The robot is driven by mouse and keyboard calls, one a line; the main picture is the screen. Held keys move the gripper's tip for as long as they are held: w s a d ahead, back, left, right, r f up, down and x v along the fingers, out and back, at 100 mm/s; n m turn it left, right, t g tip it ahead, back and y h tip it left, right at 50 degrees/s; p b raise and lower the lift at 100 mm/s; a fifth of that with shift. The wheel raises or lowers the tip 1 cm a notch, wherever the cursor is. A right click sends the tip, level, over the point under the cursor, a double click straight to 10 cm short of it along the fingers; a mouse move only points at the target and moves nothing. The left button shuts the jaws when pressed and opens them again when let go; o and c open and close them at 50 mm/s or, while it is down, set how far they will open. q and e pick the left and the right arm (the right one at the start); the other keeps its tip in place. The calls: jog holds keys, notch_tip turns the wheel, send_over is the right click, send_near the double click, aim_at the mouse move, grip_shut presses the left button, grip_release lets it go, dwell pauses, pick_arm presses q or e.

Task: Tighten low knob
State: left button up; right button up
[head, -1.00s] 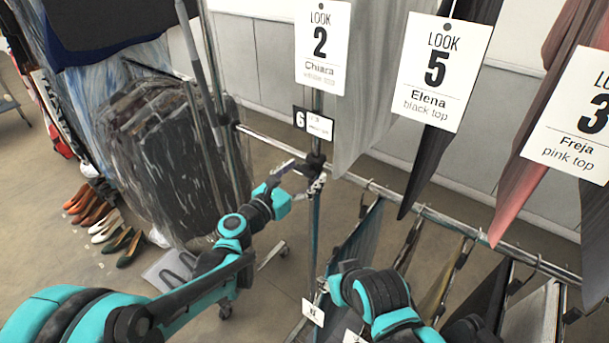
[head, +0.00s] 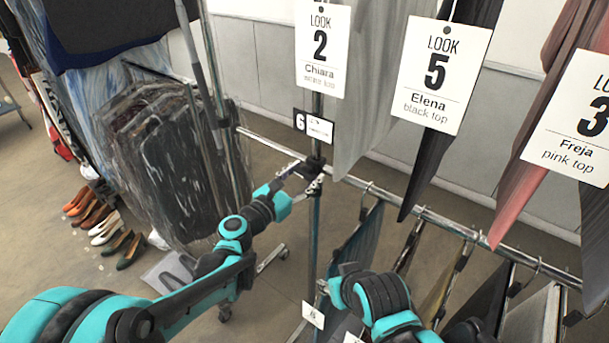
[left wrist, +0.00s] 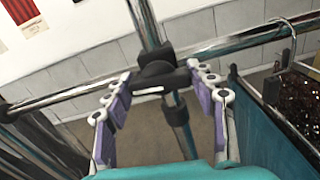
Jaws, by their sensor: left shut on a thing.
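The low knob (left wrist: 160,77) is a black part on the dark clamp where the upright post meets the horizontal rail in the left wrist view. In the head view the dark clamp (head: 313,162) sits on the post just below the small "6" tag. In the head view my left gripper (head: 302,178) reaches the clamp from the lower left. My right arm (head: 375,300) shows at the lower middle; its finger state is unclear.
Look cards and garments hang close on the right, with a lower rail (head: 440,218) carrying more hangers. A bagged dark garment bundle (head: 165,160) stands at left. Shoes (head: 95,215) lie on the floor at far left.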

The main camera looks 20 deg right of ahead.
pick_arm(q)
jog(key=m, duration=0.8)
jog(key=shift+w+m, duration=0.1)
jog(key=shift+m, duration=0.3)
jog(key=m, duration=0.4)
jog(key=shift+m, duration=0.3)
jog(key=shift+r+m+p, duration=0.1)
jog(key=shift+m+p, duration=0.2)
jog(key=shift+m, duration=1.5)
jog(key=o, duration=1.2)
jog(key=shift+a, duration=0.15)
